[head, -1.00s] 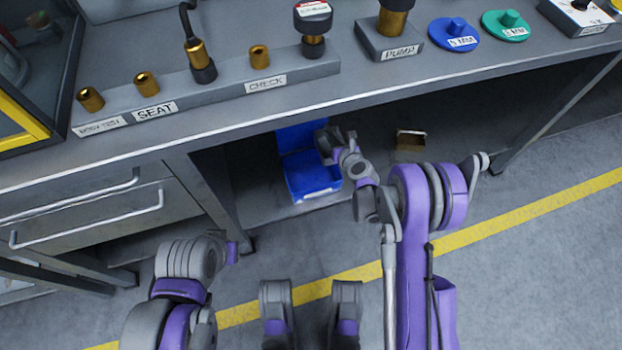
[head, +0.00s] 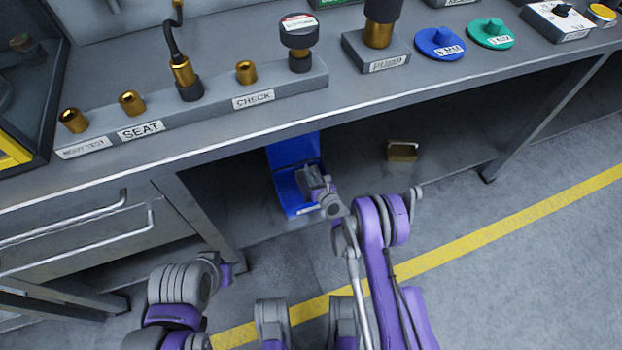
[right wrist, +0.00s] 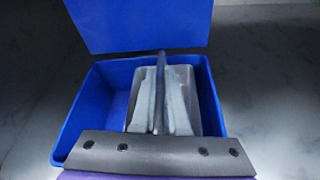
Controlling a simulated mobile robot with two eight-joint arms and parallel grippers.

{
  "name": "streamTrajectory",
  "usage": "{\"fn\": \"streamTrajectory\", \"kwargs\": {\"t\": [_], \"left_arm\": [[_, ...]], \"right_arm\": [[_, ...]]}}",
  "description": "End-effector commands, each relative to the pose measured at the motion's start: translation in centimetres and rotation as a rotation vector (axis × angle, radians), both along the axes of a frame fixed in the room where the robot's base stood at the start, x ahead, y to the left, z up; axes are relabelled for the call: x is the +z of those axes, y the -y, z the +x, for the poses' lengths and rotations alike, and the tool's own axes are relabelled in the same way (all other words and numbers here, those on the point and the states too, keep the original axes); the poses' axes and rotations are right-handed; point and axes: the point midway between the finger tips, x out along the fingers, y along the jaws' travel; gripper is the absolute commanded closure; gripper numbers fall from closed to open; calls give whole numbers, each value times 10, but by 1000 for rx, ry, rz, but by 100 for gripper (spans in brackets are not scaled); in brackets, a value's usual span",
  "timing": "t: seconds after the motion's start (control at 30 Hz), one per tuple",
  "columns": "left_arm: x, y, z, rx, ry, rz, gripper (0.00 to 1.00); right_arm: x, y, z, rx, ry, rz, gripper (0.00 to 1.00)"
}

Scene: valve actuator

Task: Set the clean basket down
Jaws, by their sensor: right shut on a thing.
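A pale grey, box-like basket (right wrist: 181,102) shows inside the walls of an open blue bin (right wrist: 82,118) in the right wrist view. A thin dark upright bar crosses the basket's middle. I cannot tell whether the basket touches the bin floor. In the head view the blue bin (head: 285,186) sits under the bench with its lid up. My right gripper (head: 312,184) is over the bin, shut on the basket, and hides most of what it holds there.
The bench (head: 220,135) overhangs the bin, with a bench leg (head: 205,215) to the left. Fittings, a pump block (head: 375,52) and blue and green discs are on the bench top. Floor in front is clear.

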Motion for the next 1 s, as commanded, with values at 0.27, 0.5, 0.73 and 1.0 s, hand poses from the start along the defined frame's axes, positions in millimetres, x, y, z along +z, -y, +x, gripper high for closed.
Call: {"fn": "streamTrajectory", "kwargs": {"t": [0.27, 0.5, 0.73, 1.0], "left_arm": [[-2, 0, 0, 0, 0, 0, 50], [-4, 0, 1, 0, 1, 0, 50], [-6, 0, 1, 0, 1, 0, 50], [-6, 0, 1, 0, 1, 0, 50]], "right_arm": [[-9, 0, 0, 0, 0, 0, 100], [-15, 0, 0, 0, 0, 0, 100], [-21, 0, 0, 0, 0, 0, 100], [-21, 0, 0, 0, 0, 0, 58]]}}
